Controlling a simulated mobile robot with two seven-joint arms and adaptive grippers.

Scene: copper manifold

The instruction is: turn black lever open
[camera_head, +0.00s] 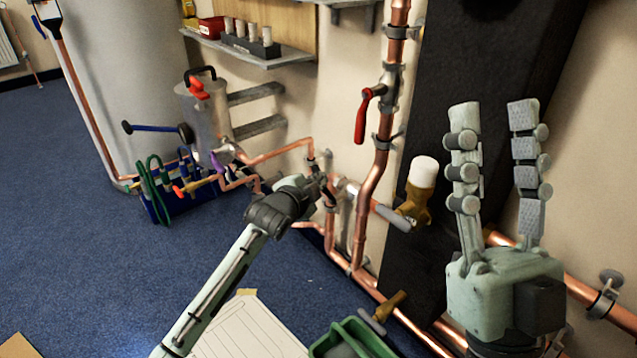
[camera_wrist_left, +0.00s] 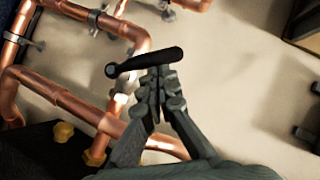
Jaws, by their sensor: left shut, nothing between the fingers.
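The black lever (camera_wrist_left: 148,62) shows in the left wrist view as a short dark handle with a round end at its left, in front of copper pipes. My left gripper (camera_wrist_left: 158,74) is shut with its fingertips together right at the lever's lower side. Whether they touch it I cannot tell. In the head view my left gripper (camera_head: 318,184) is at the copper pipework in the middle, where I cannot clearly make out the lever. My right gripper (camera_head: 494,108) stands upright at the right, open and empty, its fingers well apart.
A red-handled valve (camera_head: 362,116) sits on the vertical copper pipe above. A grey lever (camera_head: 392,217) and a brass fitting with a white cap (camera_head: 422,174) are right of my left gripper. A green bin (camera_head: 350,338) and paper (camera_head: 248,328) lie below. Blue floor is open at left.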

